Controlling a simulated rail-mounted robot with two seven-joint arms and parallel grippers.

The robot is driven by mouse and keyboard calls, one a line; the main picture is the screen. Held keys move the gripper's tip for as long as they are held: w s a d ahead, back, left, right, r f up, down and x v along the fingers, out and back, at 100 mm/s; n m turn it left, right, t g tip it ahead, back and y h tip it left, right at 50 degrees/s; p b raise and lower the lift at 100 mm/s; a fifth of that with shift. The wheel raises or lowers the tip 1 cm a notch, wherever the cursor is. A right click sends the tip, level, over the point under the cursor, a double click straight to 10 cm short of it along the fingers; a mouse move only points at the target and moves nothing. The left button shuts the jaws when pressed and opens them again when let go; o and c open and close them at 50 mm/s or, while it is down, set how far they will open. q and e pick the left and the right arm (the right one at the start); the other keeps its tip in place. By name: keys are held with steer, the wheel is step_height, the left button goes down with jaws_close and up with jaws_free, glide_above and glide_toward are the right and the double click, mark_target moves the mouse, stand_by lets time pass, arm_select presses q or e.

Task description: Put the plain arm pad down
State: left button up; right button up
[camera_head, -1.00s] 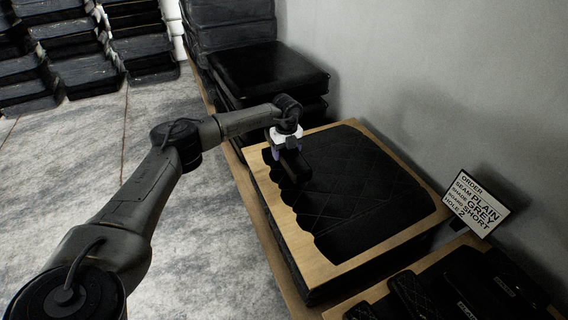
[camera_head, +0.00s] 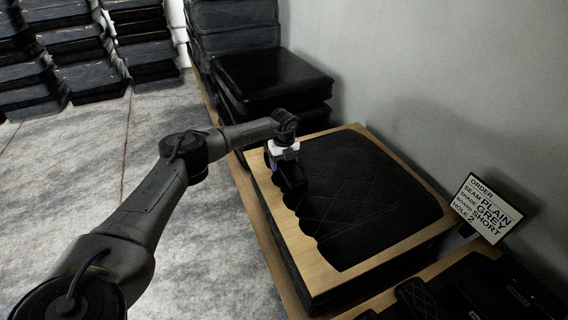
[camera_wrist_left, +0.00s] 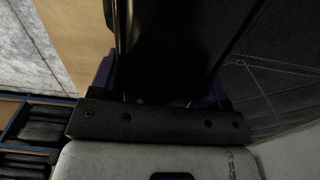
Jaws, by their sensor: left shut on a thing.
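My left gripper (camera_head: 285,162) is at the left edge of the quilted black panel in the head view. It is shut on a dark arm pad (camera_head: 293,180), which hangs below the jaws at the panel's left side. In the left wrist view the dark pad (camera_wrist_left: 175,50) fills the space between the fingers. Its shaded face hides any seam. I cannot tell whether its lower end touches the panel. My right gripper is not in view.
The quilted black panel (camera_head: 365,195) lies on a wooden board (camera_head: 335,279). An order sign (camera_head: 484,208) reads plain, grey, short, hole 2. Several dark pads (camera_head: 490,290) lie at the lower right. Black cushions (camera_head: 270,75) are stacked behind. The grey wall is on the right.

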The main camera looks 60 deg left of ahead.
arm_select(q)
steer(key=o, duration=1.2)
steer(key=shift+f, duration=0.1)
step_height(320, 180, up, 12)
steer(key=p, duration=0.4)
steer(key=shift+f+p, duration=0.25)
steer(key=shift+p, duration=0.1)
steer(key=shift+r, duration=0.4)
